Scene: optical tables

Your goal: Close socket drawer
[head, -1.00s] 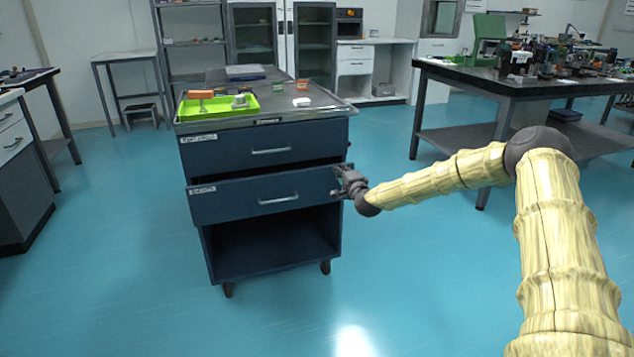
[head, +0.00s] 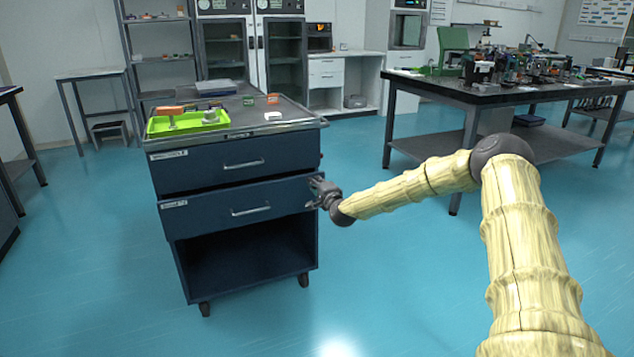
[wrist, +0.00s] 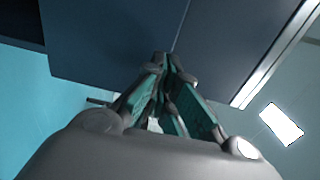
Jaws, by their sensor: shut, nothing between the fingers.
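A dark blue drawer cabinet (head: 238,166) stands left of centre in the head view. Its lower drawer (head: 200,213), with a bar handle, looks slightly out of line with the upper one; how far out is hard to tell. The labels are too small to read, so I cannot tell which is the socket drawer. My gripper (head: 315,193) is shut and empty at the right end of the lower drawer's front. In the wrist view, its closed fingertips (wrist: 167,60) are at or very near dark blue panels; contact is unclear.
A green tray (head: 187,122) and small items lie on the cabinet top. Below the drawers is an open compartment (head: 245,262). A black-topped table (head: 500,95) with equipment stands to the right. The floor in front is clear.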

